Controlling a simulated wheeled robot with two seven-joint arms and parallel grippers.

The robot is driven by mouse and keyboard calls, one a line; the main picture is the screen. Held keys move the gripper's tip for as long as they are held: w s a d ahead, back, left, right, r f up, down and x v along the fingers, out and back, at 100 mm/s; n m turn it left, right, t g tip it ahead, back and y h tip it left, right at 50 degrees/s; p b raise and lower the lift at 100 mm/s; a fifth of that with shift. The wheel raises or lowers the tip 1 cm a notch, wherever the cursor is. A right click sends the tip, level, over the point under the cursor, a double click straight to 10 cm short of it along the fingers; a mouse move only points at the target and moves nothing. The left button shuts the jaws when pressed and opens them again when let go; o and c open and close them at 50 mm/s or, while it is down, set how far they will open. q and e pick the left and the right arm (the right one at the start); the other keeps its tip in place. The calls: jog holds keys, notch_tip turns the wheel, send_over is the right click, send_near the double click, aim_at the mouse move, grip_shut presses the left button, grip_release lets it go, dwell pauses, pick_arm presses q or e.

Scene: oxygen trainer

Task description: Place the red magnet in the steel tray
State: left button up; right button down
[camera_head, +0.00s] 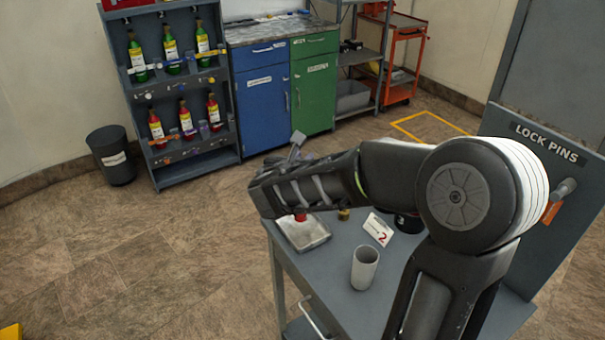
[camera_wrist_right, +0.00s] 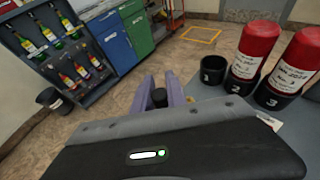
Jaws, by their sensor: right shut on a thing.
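The red magnet (camera_head: 300,216) shows as a small red piece just under my right gripper (camera_head: 298,205), over the steel tray (camera_head: 318,242). Whether it touches the tray floor I cannot tell. The tray is a shallow silvery pan at the left end of the grey table. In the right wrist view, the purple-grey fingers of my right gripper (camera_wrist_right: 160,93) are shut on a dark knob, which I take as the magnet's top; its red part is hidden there. My left gripper is in no view.
On the table (camera_head: 340,287) stand a white cup (camera_head: 365,268) and a card (camera_head: 378,229) marked 2. Red cylinders (camera_wrist_right: 258,48) in numbered black holders show in the right wrist view, beside an empty holder (camera_wrist_right: 212,74). A "LOCK PINS" panel (camera_head: 550,190) rises at the right.

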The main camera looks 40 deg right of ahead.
notch_tip(320, 180, down, 4)
jog(key=shift+r, duration=0.2)
dwell(0.3)
jog(key=c, duration=1.3)
grip_release()
jog(key=shift+c, duration=0.2)
jog(key=v, duration=1.2)
jog(key=shift+b, duration=0.3)
